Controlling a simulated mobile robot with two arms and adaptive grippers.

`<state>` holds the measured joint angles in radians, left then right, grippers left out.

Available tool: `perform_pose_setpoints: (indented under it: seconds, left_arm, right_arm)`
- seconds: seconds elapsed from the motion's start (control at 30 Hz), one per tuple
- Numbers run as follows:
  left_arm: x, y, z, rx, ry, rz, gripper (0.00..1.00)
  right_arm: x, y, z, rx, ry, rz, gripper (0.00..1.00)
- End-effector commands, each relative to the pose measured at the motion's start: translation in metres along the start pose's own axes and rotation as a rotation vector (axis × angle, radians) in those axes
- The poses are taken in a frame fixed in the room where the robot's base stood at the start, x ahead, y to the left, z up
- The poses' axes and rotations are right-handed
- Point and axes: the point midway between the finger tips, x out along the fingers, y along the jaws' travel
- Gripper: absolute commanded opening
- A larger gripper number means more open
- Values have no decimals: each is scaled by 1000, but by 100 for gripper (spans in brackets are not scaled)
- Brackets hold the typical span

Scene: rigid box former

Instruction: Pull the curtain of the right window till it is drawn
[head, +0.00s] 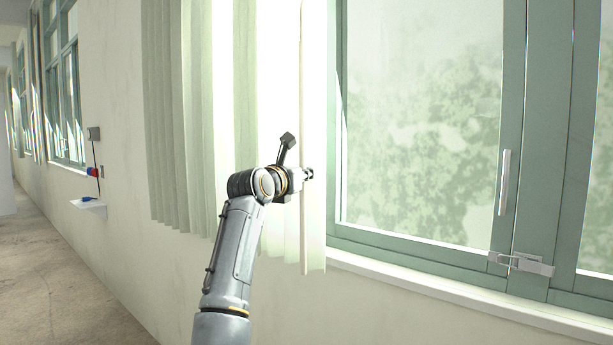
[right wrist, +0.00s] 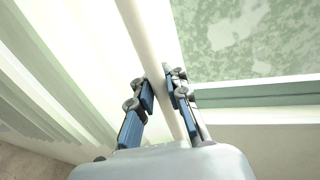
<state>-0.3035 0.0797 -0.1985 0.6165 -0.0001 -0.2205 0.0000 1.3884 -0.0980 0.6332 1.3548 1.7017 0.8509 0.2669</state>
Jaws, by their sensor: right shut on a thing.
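The pale green pleated curtain (head: 210,120) hangs bunched at the left side of the right window (head: 425,130), leaving most of the glass bare. A thin pale upright rod (head: 304,240) runs along the curtain's right edge. My right gripper (head: 308,174) is at this rod, about mid-height. In the right wrist view, the blue-padded fingers of my right gripper (right wrist: 160,92) are shut around the rod (right wrist: 150,45), with the curtain (right wrist: 70,60) to the left and the window glass (right wrist: 225,40) to the right. My left gripper is not in view.
The window has a green frame, a white handle (head: 504,182) and a metal latch (head: 521,263). A pale sill (head: 450,298) juts out below. Another window (head: 62,80) and a small wall shelf (head: 88,205) are farther left. Bare floor (head: 50,280) shows at lower left.

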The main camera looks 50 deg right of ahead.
Motion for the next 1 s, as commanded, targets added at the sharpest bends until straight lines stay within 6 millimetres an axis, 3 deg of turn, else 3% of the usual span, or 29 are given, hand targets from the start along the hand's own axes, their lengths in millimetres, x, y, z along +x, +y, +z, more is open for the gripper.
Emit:
perform_pose_setpoints:
  seconds: [0.47,0.5,0.6,1.0]
  left_arm:
    - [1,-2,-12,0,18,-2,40]
    - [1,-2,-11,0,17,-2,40]
    - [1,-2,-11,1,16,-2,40]
    - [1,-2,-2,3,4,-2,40]
  right_arm:
    - [-1,2,-6,-2,10,0,0]
    - [-1,1,-6,-2,11,0,21]
    - [-1,1,-4,-2,8,-1,37]
    - [-9,0,-1,1,1,-1,37]
